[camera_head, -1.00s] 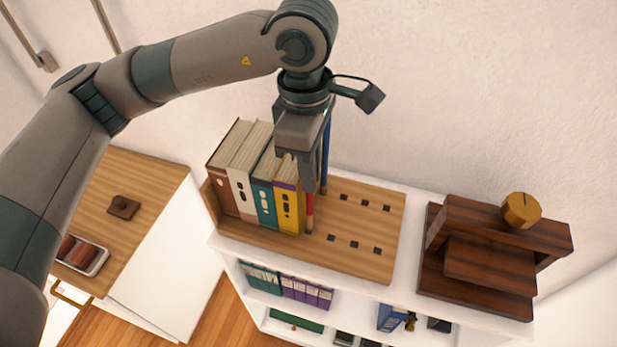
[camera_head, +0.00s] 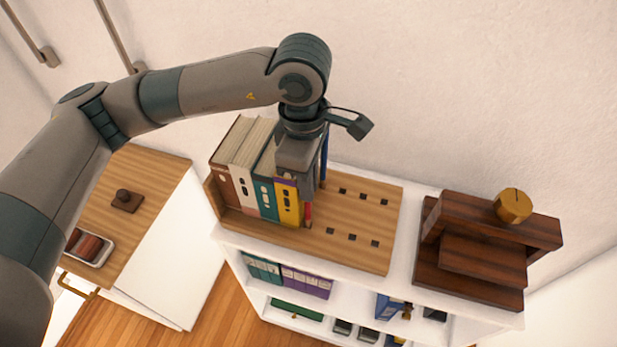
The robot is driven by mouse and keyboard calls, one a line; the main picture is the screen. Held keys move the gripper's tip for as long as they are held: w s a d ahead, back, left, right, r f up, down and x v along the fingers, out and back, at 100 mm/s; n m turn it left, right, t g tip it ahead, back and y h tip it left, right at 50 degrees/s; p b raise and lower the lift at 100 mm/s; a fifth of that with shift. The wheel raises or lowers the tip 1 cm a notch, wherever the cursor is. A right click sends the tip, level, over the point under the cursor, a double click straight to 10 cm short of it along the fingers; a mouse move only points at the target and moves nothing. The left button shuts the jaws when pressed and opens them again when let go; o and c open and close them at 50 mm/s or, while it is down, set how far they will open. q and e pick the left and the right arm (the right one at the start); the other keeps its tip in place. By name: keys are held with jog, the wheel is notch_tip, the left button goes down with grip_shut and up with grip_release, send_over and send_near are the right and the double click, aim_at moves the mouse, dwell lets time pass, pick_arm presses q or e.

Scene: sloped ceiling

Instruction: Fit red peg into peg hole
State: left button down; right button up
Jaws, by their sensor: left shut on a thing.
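My left gripper (camera_head: 308,200) points down over the wooden peg board (camera_head: 355,225), just right of the yellow binder. It is shut on the red peg (camera_head: 308,214), whose lower part shows below the fingers, upright close to the board. I cannot tell whether the peg's tip is in a hole. A blue peg (camera_head: 324,158) stands upright behind the gripper, partly hidden by it. Several square dark peg holes (camera_head: 351,237) in two rows show to the right. My right gripper is not in view.
Several binders (camera_head: 242,175) stand at the left of the board, close to the gripper. A dark wooden stepped stand (camera_head: 470,262) with a round golden object (camera_head: 513,206) is on the right. A wooden-topped cabinet (camera_head: 150,178) stands at left.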

pick_arm(q)
jog(key=shift+f+b, duration=0.2)
jog(key=shift+b, duration=0.1)
jog(key=c, duration=1.8)
grip_release()
jog(key=shift+r, duration=0.15)
